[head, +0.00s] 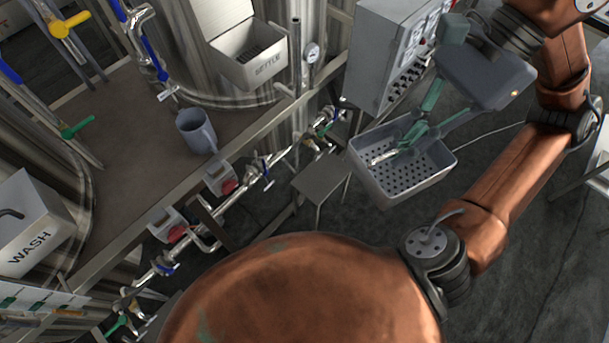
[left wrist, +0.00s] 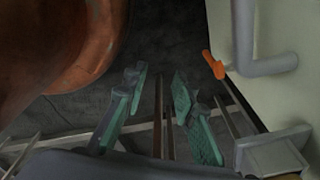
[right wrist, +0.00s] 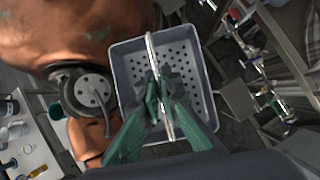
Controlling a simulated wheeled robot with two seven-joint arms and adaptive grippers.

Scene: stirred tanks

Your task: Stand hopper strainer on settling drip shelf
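The hopper strainer (head: 400,187) is a grey, rectangular basket with round holes in its floor. It hangs at right of centre in the head view and shows in the right wrist view (right wrist: 205,100). My right gripper (head: 400,147) has its green fingers closed on the strainer's metal bar handle, which runs across the basket in the right wrist view (right wrist: 158,85). A small flat metal shelf (head: 322,177), possibly the settling drip shelf, is just left of the strainer. My left gripper (left wrist: 155,105) is open and empty in the left wrist view.
A white SETTLE box (head: 252,65) is mounted on the rear tank; a WASH box (head: 30,230) is at left. A grey mug (head: 197,131) stands on the brown deck (head: 130,130). Valved pipes (head: 245,185) run along its edge. A control cabinet (head: 385,50) stands behind the strainer.

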